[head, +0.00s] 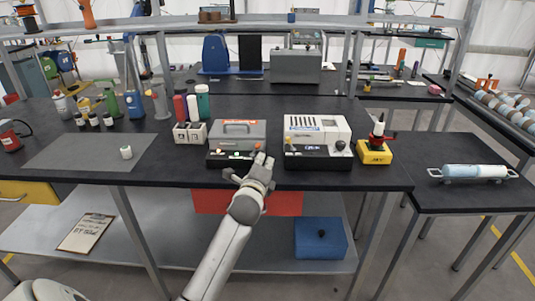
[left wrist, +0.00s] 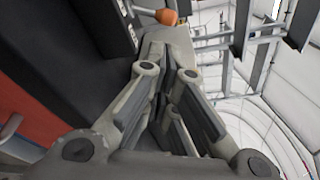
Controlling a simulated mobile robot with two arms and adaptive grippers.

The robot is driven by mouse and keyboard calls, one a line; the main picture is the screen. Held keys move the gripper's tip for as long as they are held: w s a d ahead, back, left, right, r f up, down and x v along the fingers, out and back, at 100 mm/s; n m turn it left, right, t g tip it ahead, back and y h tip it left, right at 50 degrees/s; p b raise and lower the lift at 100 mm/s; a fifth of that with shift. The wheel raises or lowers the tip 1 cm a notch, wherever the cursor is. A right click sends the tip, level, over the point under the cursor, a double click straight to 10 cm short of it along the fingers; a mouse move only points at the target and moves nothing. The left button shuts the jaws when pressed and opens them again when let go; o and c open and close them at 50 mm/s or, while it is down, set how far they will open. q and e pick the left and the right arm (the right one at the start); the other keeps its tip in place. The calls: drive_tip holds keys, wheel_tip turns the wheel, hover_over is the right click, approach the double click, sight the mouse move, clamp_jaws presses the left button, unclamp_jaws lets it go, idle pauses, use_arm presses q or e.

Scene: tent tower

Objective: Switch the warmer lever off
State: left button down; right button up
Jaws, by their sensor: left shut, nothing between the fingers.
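A grey box-shaped device with a black front panel, which looks like the warmer (head: 238,133), stands at the front middle of the dark bench in the head view. A small green light shows on its panel. An orange-tipped lever (left wrist: 166,16) shows at the top of the left wrist view, on a grey pivot. My left gripper (head: 262,162) is shut and empty at the right front corner of this device and hides part of the panel. In the left wrist view its fingers (left wrist: 167,82) lie below the lever tip. I cannot tell whether they touch it. My right gripper is out of view.
A white device (head: 318,130) with a knob stands just right of the gripper. A yellow stand (head: 375,153) is farther right. The grey mat (head: 75,152) is mostly clear.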

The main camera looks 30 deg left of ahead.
sight(256, 145)
use_arm(q)
drive_tip(key=shift+x, duration=2.65)
drive_tip(key=shift+s+a+r+n+p, duration=0.2)
drive_tip(key=shift+r+n+p, duration=0.2)
drive_tip(key=shift+n, duration=0.4)
drive_tip(key=shift+a+r+n+t, duration=0.1)
drive_tip(key=shift+r+n+t, duration=0.1)
drive_tip(key=shift+n+t, duration=0.15)
drive_tip(key=shift+s+a+r+n+p, duration=0.1)
drive_tip(key=shift+a+r+n+p, duration=0.1)
drive_tip(key=shift+n, duration=0.4)
drive_tip(key=shift+s+a+r+n+p, duration=0.1)
drive_tip(key=shift+r+n, duration=0.1)
drive_tip(key=shift+n, duration=0.35)
drive_tip(key=n, duration=0.2)
drive_tip(key=shift+s+a+r+n+t, duration=0.25)
drive_tip(key=shift+a+r+n, duration=0.05)
drive_tip(key=shift+a+n, duration=0.1)
drive_tip(key=n, duration=0.2)
drive_tip(key=a, duration=0.1)
drive_tip(key=shift+s+r+n+y, duration=0.25)
drive_tip(key=shift+s+n+y, duration=0.05)
drive_tip(key=shift+n, duration=0.1)
